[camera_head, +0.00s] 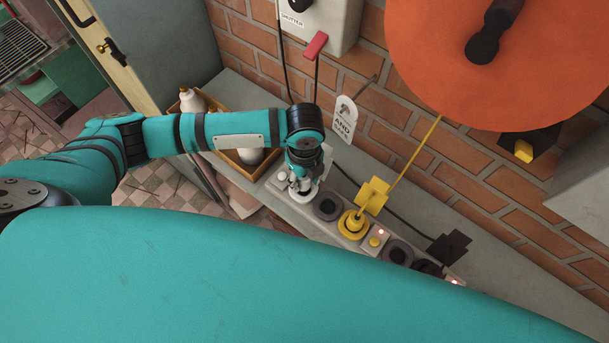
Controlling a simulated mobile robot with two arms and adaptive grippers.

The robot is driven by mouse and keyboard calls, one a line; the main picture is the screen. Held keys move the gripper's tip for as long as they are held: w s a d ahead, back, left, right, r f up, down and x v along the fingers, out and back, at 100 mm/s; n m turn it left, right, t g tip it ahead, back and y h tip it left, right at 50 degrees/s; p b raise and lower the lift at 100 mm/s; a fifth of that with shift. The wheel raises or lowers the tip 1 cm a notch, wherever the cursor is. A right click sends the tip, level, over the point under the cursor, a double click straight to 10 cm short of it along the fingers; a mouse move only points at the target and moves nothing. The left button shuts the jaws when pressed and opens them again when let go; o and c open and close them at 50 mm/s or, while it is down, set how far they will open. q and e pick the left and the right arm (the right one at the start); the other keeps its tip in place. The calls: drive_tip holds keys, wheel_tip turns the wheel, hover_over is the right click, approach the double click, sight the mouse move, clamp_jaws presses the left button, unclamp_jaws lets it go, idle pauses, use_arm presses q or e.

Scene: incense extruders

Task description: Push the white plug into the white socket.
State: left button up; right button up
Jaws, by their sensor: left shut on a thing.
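My left gripper (302,184) points down over the left end of a grey power strip (340,238). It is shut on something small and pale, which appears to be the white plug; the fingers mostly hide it. The white socket (302,199) shows as a pale ring right below the fingertips. I cannot tell whether the plug is inside it or just above it. My right gripper is not in view.
A wooden crate with white bottles (191,101) stands behind my arm. A brick wall (455,150) bounds the back.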

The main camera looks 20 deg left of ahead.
use_arm(q)
drive_tip(key=shift+f+b, duration=0.4)
drive_tip(key=shift+f, duration=0.95)
drive_tip(key=o, duration=1.2)
wheel_tip(320, 180, up, 12)
